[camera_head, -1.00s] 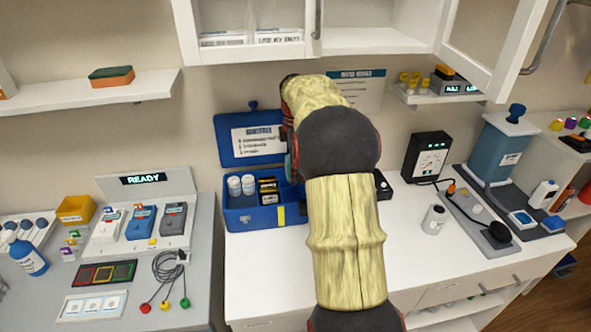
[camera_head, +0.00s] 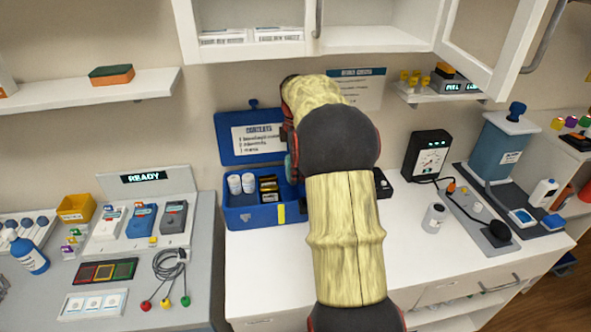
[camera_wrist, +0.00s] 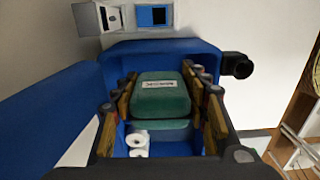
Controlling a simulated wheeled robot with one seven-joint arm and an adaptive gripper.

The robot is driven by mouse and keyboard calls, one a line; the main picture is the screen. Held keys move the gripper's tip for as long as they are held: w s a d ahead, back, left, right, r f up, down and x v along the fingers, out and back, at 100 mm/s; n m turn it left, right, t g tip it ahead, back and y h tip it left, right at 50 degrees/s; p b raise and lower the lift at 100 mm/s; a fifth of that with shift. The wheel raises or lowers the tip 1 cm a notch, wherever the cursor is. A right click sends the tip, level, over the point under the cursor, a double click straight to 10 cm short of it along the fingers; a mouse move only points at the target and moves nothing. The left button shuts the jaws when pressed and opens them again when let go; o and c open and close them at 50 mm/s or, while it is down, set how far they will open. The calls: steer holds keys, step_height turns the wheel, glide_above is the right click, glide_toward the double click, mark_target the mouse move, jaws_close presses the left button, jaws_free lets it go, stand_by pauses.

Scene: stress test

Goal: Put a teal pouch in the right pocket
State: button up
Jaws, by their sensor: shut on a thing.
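A blue box (camera_head: 236,219) with its lid raised stands on the white counter. A contents sheet (camera_head: 258,139) is on the lid. White bottles (camera_head: 241,184) fill its left pocket and dark, gold-banded batteries (camera_head: 268,187) its middle pocket. My arm hides the right pocket in the head view. In the wrist view my gripper (camera_wrist: 166,94) is shut on a teal pouch (camera_wrist: 161,101) with a pale label, over the blue box. A second teal surface (camera_wrist: 172,125) shows just below it; I cannot tell whether it is another pouch. White rolls or bottles (camera_wrist: 138,140) show below left.
A black meter box (camera_head: 426,156) and a small white jar (camera_head: 434,217) stand right of my arm. A blue canister (camera_head: 500,145) is farther right. A side bench (camera_head: 190,290) on the left holds devices and cables. Shelves and an open cabinet hang above. The counter's front is clear.

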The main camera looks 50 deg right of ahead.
steer(key=shift+f+b, duration=1.35)
steer(key=shift+f, duration=3.8)
steer(key=o, duration=1.3)
steer(key=shift+o, duration=0.4)
step_height(320, 180, up, 12)
